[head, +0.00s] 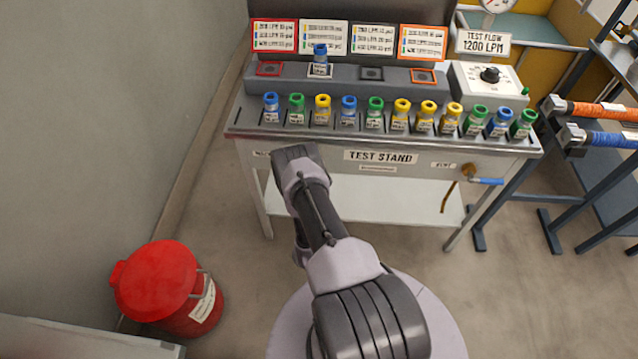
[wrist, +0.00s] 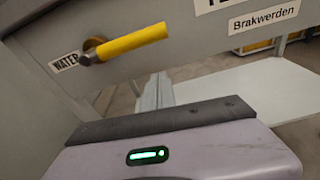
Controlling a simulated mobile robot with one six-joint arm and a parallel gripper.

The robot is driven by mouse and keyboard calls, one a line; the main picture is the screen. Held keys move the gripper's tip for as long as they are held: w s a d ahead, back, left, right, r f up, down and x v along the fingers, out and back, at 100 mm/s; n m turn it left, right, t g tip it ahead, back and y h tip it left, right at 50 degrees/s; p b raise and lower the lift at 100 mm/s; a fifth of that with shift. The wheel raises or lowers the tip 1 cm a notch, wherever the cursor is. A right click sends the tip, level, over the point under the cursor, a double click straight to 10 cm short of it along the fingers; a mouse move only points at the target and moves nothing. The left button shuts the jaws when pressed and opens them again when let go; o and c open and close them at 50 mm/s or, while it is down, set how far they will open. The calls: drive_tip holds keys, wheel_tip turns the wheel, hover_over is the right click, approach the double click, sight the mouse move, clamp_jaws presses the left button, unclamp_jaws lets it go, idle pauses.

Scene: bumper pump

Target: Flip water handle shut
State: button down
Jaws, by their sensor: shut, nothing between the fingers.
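The water handle (wrist: 130,42) is a yellow lever on a brass valve in the wrist view. It points right and slightly up, nearly level along the stand's front, beside the WATER label (wrist: 65,62). My gripper (wrist: 158,78) is shut and empty, its grey fingers together below the lever; they look apart from it. In the head view my arm (head: 320,215) reaches to the stand's front left and hides the water handle; the fingertips cannot be seen there.
The test stand (head: 300,146) carries a row of colored fittings and a dial box (head: 487,82). A blue handle (head: 487,181) on another valve is at its front right. A red bin (head: 155,282) stands at left. Floor in front is clear.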

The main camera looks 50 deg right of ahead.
drive_tip(key=p+v, duration=0.2)
drive_tip(key=v, duration=0.5)
drive_tip(key=shift+w+p, duration=0.2)
drive_tip(key=shift+p, duration=0.1)
drive_tip(key=shift+a+r, duration=0.1)
drive_tip(key=shift+r, duration=0.05)
